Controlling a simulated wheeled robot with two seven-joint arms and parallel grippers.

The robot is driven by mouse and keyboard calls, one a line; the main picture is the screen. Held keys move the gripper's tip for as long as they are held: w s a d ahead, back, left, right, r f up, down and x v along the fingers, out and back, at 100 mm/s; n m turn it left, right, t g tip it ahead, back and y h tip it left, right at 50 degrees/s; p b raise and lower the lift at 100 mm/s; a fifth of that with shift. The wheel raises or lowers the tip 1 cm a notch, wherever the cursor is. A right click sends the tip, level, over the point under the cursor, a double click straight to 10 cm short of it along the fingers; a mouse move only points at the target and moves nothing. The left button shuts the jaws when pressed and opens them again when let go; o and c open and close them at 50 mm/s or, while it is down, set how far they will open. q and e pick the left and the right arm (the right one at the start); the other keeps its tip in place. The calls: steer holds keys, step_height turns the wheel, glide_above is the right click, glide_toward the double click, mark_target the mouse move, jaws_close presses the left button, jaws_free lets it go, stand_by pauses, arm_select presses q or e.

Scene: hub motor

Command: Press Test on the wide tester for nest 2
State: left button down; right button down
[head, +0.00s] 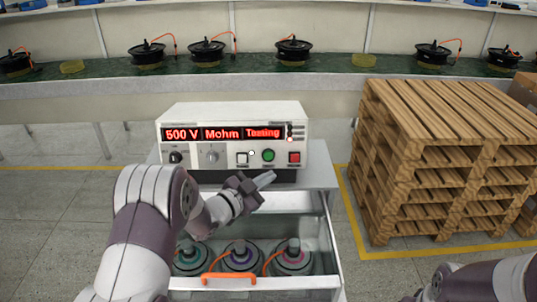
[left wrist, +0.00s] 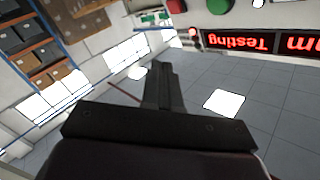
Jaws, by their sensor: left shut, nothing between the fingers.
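The wide tester (head: 232,137) stands on a grey cabinet, its red display reading "500 V", "Mohm" and "Testing". Its front has two knobs, a white button, a green button (head: 268,155) and a red button (head: 294,157). My left gripper (head: 268,178) is shut and empty, just below and in front of the green button, apart from it. In the left wrist view the display (left wrist: 255,42) shows upside down at top right. Several round motors sit in nests in the drawer (head: 232,281) below, the middle one (head: 241,258) with a purple ring. My right arm shows at the lower right; its gripper is unclear.
A stack of wooden pallets (head: 430,150) stands at the right inside yellow floor lines. A conveyor (head: 335,88) with several black motors runs along the back. The floor to the left is clear.

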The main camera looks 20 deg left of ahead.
arm_select(q)
steer(key=shift+s+d+r, duration=0.1)
steer(key=shift+s+d, duration=0.05)
steer(key=shift+s, duration=0.3)
steer(key=shift+s+d+r, duration=0.1)
steer(key=shift+s, duration=0.3)
